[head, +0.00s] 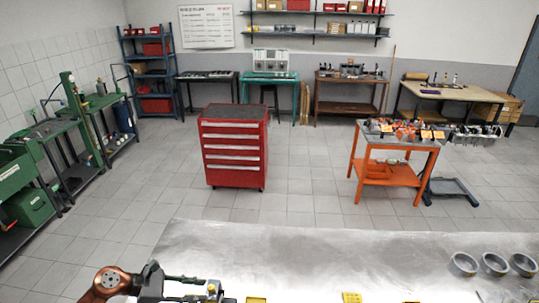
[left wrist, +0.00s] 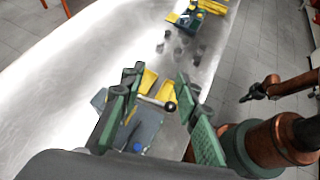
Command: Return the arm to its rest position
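My left gripper (head: 208,288) is low in the head view, over the near-left part of the silver workbench (head: 290,248). In the left wrist view its two green-padded fingers (left wrist: 158,108) stand apart. Between and beyond them show yellow pieces and a short bar with a dark round end (left wrist: 163,102). They seem to lie beyond the fingers, not gripped, though the overlap hides part of them. Copper-coloured arm parts of mine show at the right of the wrist view.
Three grey metal rings (head: 494,264) stand at the bench's right. Small yellow pieces (head: 351,297) lie along its near edge. A blue-green and yellow item (left wrist: 186,20) is farther along the bench. A red tool cabinet (head: 234,150) and an orange cart (head: 387,172) stand on the floor beyond.

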